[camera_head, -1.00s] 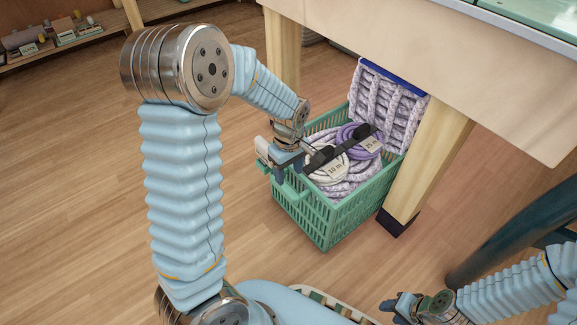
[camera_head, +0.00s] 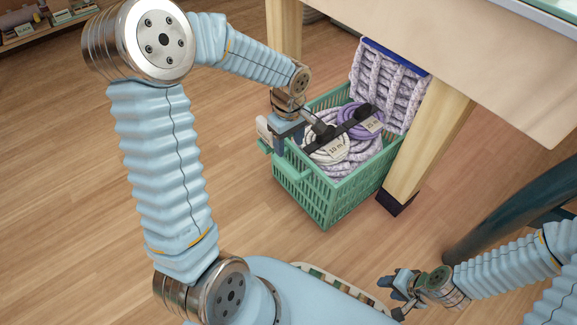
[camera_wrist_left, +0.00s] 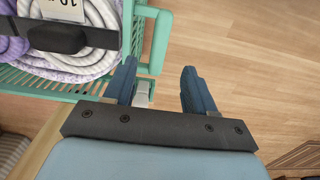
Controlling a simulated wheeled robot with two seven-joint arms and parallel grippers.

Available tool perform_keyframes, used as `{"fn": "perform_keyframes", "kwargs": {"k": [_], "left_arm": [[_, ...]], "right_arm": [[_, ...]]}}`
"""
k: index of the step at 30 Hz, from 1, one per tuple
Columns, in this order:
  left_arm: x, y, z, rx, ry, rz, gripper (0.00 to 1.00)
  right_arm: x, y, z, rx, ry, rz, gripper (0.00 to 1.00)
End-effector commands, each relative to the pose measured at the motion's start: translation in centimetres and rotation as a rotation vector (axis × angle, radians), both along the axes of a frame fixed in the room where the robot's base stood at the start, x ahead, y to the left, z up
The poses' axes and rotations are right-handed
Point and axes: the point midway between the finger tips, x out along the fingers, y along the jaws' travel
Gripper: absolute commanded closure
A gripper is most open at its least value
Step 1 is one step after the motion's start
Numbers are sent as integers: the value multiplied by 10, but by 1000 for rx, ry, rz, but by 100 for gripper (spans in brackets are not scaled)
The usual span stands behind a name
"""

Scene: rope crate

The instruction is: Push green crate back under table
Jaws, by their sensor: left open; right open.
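The green crate (camera_head: 322,205) stands on the floor beside the wooden table leg, its far part close to the table's edge. It holds pale and purple rope coils with paper tags (camera_head: 335,150) and a dark strap across them. My left gripper (camera_head: 280,142) is at the crate's left end, by its rim. In the left wrist view, the left gripper (camera_wrist_left: 160,85) is open, and a green bar of the crate (camera_wrist_left: 158,40) reaches toward the gap between its fingers. Whether they touch it is unclear. My right gripper (camera_head: 398,290) is open and empty, low at the right.
The table (camera_head: 470,60) overhangs at the upper right, with a wooden leg (camera_head: 425,145) close to the crate's right side. A braided rope panel (camera_head: 388,85) stands at the crate's far end. Shelves (camera_head: 50,25) are at the upper left. Floor at the left is clear.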

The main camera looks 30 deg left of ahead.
Motion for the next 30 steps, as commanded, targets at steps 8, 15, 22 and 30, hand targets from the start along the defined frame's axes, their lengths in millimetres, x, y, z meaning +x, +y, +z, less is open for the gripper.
{"fn": "perform_keyframes", "kwargs": {"k": [8, 15, 22, 30], "left_arm": [[-1, 0, -70, -1, 5, 0, 45], [-1, 0, -106, -1, 3, -1, 45], [0, 0, -114, -1, 0, 0, 45], [0, 0, -113, -1, 0, 0, 58]], "right_arm": [[1, 0, -20, -2, -4, -3, 57], [1, -1, -28, -2, -6, -4, 57], [2, -1, -29, -2, -7, -5, 57], [2, -1, -29, -2, -7, -5, 57]]}}
